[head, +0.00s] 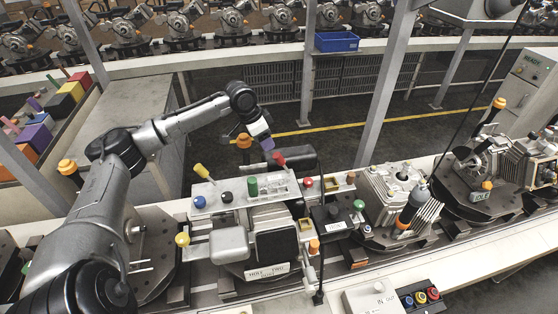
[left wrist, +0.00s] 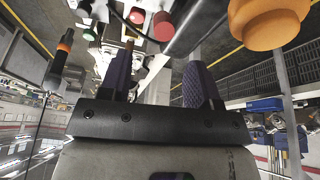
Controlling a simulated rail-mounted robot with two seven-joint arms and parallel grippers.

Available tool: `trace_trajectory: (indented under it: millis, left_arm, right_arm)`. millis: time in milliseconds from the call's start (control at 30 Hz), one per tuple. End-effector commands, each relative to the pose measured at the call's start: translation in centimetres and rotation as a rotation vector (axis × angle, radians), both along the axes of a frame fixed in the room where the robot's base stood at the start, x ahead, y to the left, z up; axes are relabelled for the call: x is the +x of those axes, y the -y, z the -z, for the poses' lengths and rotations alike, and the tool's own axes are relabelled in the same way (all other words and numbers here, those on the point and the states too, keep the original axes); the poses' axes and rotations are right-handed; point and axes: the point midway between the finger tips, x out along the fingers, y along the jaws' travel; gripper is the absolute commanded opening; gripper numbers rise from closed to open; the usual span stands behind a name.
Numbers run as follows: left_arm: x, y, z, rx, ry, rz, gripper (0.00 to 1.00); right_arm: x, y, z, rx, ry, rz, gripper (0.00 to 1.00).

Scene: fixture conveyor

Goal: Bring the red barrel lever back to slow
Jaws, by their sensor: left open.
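The red barrel lever (head: 279,158) stands up from the light panel (head: 225,205) of the middle fixture, leaning to the left in the head view. My left gripper (head: 267,143) is just above and left of it, with open purple fingers, and holds nothing. In the left wrist view the fingers (left wrist: 160,85) are spread wide. A red cylinder (left wrist: 162,25) shows beyond the gap; I cannot tell for sure that it is the lever. The slow mark is too small to read. My right gripper is not in view.
Close on the panel are a yellow lever (head: 202,171), a green barrel (head: 252,186) and a red knob (head: 308,182). A tool hangs on a cord (head: 411,203) to the right. A grey post (head: 385,85) rises behind the conveyor.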

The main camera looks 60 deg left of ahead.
Motion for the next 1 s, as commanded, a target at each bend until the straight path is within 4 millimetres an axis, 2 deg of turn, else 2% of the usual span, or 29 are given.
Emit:
trace_trajectory:
  millis: [100,267,367,800,1000]
  left_arm:
    - [0.0,-1.1,-1.4,-0.039,0.015,-0.028,0.57]
    - [0.3,-1.2,-1.1,-0.061,0.020,-0.037,0.57]
    - [0.8,-1.0,0.1,-0.064,0.021,-0.038,0.57]
    - [3.7,0.1,7.4,-0.061,0.021,-0.036,0.57]
    - [4.5,0.4,9.6,-0.059,0.021,-0.036,0.57]
  right_arm:
    - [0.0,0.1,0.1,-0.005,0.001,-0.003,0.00]
    - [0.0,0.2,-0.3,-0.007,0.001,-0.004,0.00]
    - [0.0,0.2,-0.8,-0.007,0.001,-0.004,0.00]
    - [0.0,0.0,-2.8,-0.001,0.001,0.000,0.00]
    - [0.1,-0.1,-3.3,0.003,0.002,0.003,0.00]
